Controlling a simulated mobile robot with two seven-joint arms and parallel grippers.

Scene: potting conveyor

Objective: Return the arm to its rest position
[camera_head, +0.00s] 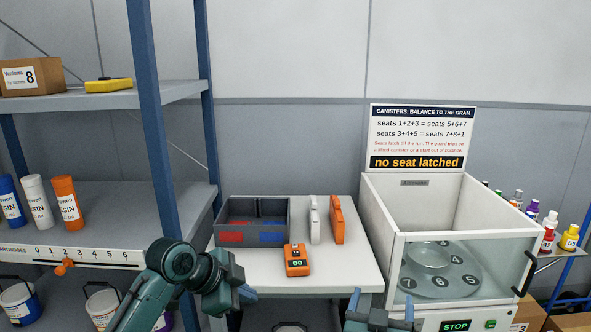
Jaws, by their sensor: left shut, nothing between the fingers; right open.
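My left arm (172,262) is dark green and comes in from the bottom left, bent at a black joint. My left gripper (249,294) is shut and empty, in front of the white table's near left edge. My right gripper (382,303) shows at the bottom edge, right of centre, below the table's front right corner. Its two bluish fingers stand apart with nothing between them. Most of my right arm is out of view.
The white table (260,268) holds a grey divided tray (252,204), an orange device (296,261) reading 00, and white and orange upright pieces. A white machine (382,218) with numbered seats stands right; its sign reads "no seat latched". A shelf rack (150,95) with bottles stands left.

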